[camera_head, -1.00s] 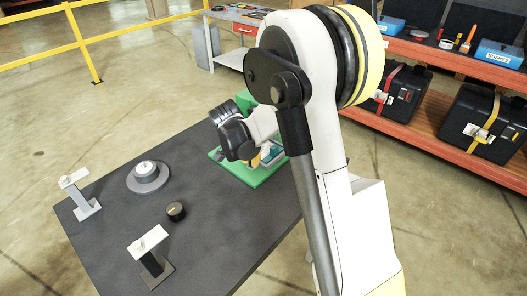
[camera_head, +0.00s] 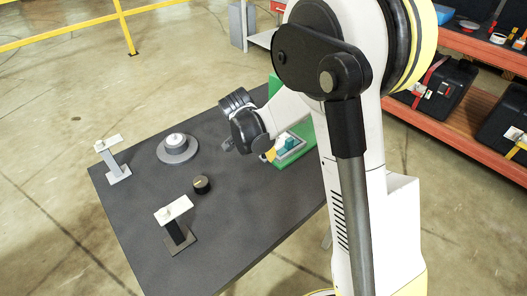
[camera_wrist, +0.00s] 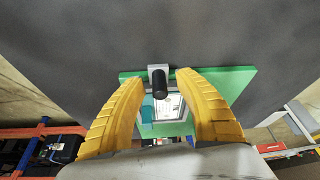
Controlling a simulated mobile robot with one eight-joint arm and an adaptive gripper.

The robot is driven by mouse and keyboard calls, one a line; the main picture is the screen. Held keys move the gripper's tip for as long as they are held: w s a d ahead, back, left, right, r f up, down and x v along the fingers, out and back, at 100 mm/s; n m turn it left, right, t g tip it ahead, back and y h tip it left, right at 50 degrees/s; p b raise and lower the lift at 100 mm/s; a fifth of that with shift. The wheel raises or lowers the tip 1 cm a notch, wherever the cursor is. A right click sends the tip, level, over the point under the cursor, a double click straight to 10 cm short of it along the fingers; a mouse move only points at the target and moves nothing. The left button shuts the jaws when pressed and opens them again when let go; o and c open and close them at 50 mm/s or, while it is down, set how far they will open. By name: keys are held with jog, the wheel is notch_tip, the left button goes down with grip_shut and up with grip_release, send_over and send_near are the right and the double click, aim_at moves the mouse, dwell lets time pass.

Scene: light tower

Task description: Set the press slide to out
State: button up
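The press is a green fixture (camera_head: 307,127) at the far right edge of the dark table, partly hidden by my arm. In the wrist view its green plate (camera_wrist: 240,83) carries a slide with a black cylindrical knob (camera_wrist: 160,84) on a grey block. In the head view one yellow fingertip shows by the fixture. I cannot tell the slide's position.
The dark table (camera_head: 230,225) also holds a round grey base (camera_head: 178,149), a small black knob (camera_head: 201,185) and two posts with white tops (camera_head: 174,211) (camera_head: 108,143). An orange shelf (camera_head: 455,125) with black cases stands right. A yellow rail (camera_head: 122,25) stands behind.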

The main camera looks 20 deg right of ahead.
jog(key=shift+r, duration=0.1)
jog(key=v, duration=1.2)
jog(key=s+r+n+t+y, duration=0.2)
jog(key=s+n, duration=0.4)
jog(key=s, duration=0.4)
jog(key=s+r+n+t+y, duration=0.1)
jog(key=s+r+n+t, duration=0.2)
jog(key=s+n, duration=0.3)
jog(key=s, duration=0.4)
jog(key=shift+a+y, duration=0.15)
jog(key=shift+y, duration=0.25)
dwell(0.7)
